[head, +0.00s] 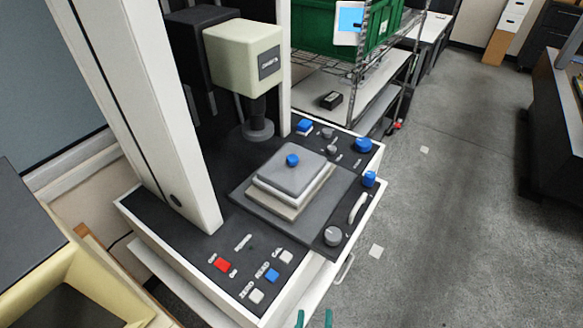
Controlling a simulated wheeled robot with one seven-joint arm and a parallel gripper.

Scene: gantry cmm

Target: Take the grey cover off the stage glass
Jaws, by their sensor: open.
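The grey cover (291,170) is a flat square lid with a blue knob (292,160) on top. It sits on a pale, stepped square block (285,205) on the dark stage plate (260,211) of the measuring machine. The stage glass is hidden under the cover. My gripper (314,318) shows only as two green fingertips at the bottom edge of the head view. They are apart with nothing visible between them, well in front of the machine and away from the cover.
The cream measuring head (243,56) and its probe (257,126) hang behind the cover. A white column (150,110) stands to the left. Blue and grey knobs (363,145) line the right side, and buttons (222,265) the front. Open floor (450,200) lies to the right.

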